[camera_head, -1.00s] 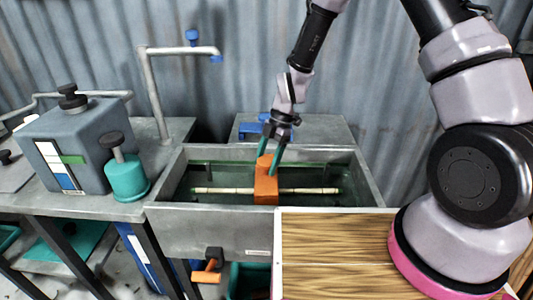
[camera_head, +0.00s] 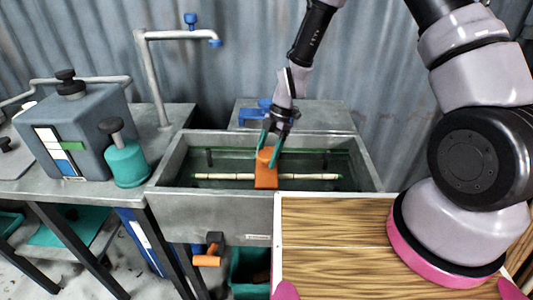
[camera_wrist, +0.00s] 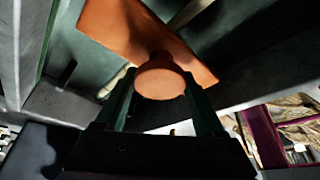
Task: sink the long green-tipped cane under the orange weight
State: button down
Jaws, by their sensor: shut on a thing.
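The orange weight (camera_head: 266,178) is in the water-filled trough, in the middle of a pale, jointed cane (camera_head: 215,177). The cane runs left to right and shows on both sides of the weight, which hides its middle. My gripper (camera_head: 271,150) is shut on the weight's upper knob, with the green fingers on either side. In the wrist view the fingers flank the round orange knob (camera_wrist: 160,80), with the weight's flat body (camera_wrist: 110,28) beyond. Short pale cane parts (camera_wrist: 190,12) show past it. Whether weight and cane touch is unclear.
The grey trough (camera_head: 215,207) has raised walls around the weight. A faucet (camera_head: 150,75) and a teal pot (camera_head: 125,163) stand to the left, beside a grey tank (camera_head: 75,130). A wood-topped table (camera_head: 335,245) is in front at the right.

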aim_at(267, 170)
jog(key=shift+f, duration=3.25)
grip_release()
